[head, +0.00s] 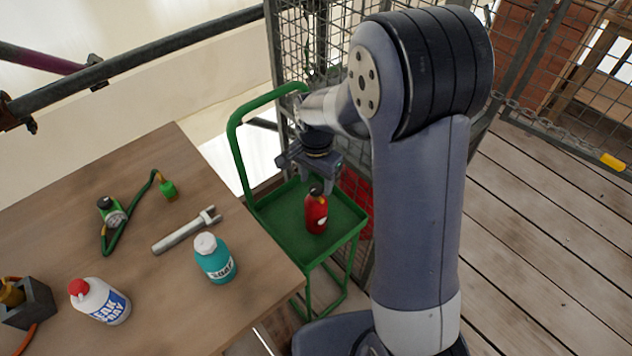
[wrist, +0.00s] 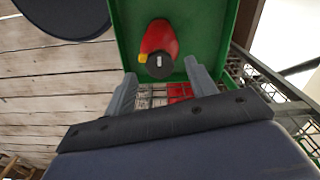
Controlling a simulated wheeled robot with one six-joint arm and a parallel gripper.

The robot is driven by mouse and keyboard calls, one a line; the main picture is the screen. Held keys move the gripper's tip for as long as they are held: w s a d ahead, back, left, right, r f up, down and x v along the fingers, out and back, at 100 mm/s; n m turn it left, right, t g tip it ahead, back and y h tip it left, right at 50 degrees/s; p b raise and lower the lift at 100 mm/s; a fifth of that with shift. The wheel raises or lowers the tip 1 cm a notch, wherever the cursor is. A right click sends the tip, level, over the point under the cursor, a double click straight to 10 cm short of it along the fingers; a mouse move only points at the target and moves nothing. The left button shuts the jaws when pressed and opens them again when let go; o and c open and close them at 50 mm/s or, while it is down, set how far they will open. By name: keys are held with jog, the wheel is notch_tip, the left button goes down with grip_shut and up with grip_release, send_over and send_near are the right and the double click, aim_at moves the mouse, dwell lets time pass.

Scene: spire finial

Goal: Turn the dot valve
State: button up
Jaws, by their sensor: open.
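A small red bottle (head: 316,214) with a black top and a pale round mark on its side stands upright in the green cart's tray (head: 345,222). In the wrist view the red bottle (wrist: 160,40) shows from above, with a white mark on its black top and a yellow tab beside it. My gripper (head: 310,168) is above the tray, near the bottle's top. In the wrist view my gripper (wrist: 160,78) is open, its fingers apart and empty, with the bottle's top just beyond the tips. I cannot tell for sure which part is the dot valve.
The cart's green handle and wire mesh fence (head: 300,45) stand close to my arm.

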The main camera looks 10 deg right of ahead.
aim_at(317, 188)
notch_tip(317, 188, up, 9)
dwell(0.3)
jog(key=shift+d, duration=0.1)
